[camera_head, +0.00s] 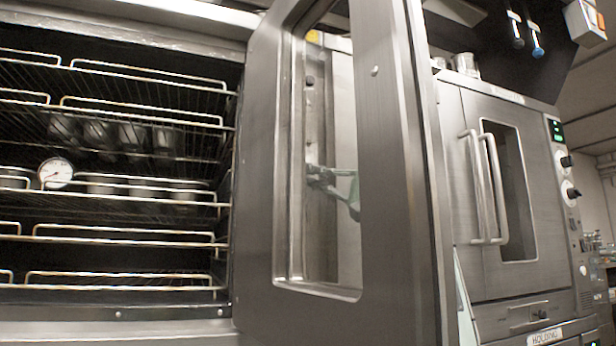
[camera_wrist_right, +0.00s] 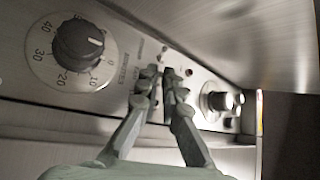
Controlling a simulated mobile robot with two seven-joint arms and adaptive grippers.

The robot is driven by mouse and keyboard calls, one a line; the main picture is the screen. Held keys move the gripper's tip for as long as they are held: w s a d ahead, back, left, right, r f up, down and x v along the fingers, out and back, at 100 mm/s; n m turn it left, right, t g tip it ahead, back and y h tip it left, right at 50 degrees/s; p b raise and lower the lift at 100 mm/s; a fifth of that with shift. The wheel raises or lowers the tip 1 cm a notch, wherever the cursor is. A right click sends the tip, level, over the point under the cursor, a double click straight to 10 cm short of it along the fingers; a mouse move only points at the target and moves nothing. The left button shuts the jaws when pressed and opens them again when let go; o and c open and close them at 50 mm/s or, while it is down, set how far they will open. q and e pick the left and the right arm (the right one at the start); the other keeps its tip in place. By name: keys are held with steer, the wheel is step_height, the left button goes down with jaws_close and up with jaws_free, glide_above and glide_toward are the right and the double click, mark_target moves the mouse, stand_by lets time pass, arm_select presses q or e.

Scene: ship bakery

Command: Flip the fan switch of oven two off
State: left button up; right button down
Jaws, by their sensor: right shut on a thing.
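In the wrist view my right gripper (camera_wrist_right: 165,78) is at a metal oven control panel (camera_wrist_right: 120,98), its dark fingertips close together. It is shut on a small switch, mostly hidden between the fingertips; its label and position cannot be read. A large black timer dial (camera_wrist_right: 78,43) sits left of the fingers and a metal-rimmed knob (camera_wrist_right: 217,101) right of them. In the head view the right gripper (camera_head: 322,178) shows through the window of the open oven door (camera_head: 395,180), against a metal panel. My left gripper is in neither view.
The open oven (camera_head: 236,200) at left has wire racks (camera_head: 110,238) holding dark tins and a round thermometer (camera_head: 55,173). Its door stands between the head camera and the right gripper. A second oven (camera_head: 480,270) at right is closed, with two vertical handles (camera_head: 482,190).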

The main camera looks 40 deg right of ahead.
steer(key=c, duration=2)
jaws_free()
steer(key=v, duration=1.2)
